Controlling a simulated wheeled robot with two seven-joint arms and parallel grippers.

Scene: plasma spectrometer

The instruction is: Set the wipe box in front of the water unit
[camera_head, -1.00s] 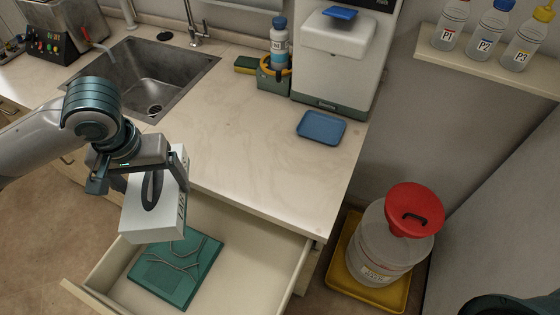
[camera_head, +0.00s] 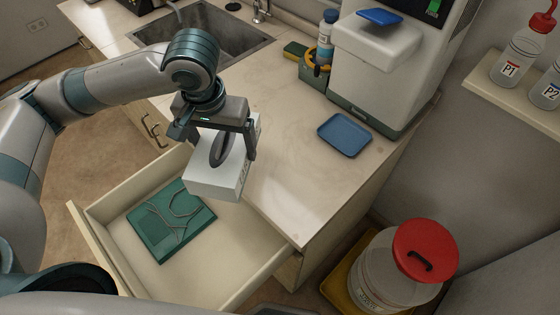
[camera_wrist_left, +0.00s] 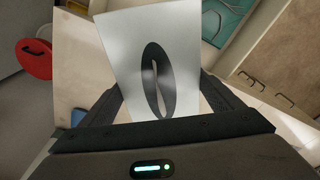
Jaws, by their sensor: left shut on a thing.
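The wipe box (camera_head: 213,182) is white with a dark oval opening on top. My left gripper (camera_head: 222,150) is shut on it and holds it in the air near the counter's front edge, beside the open drawer. In the left wrist view the box (camera_wrist_left: 190,45) sits between the two fingers (camera_wrist_left: 160,100). The water unit (camera_head: 385,65) is the white and grey machine at the back of the counter, with a blue tray (camera_head: 344,135) on the counter in front of it.
An open drawer (camera_head: 235,268) holds a green case (camera_head: 171,221). A sink (camera_head: 230,45) lies at the back left. A bottle (camera_head: 326,37) stands in a caddy left of the water unit. A red-lidded container (camera_head: 395,275) stands at lower right. The counter front (camera_head: 290,185) is clear.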

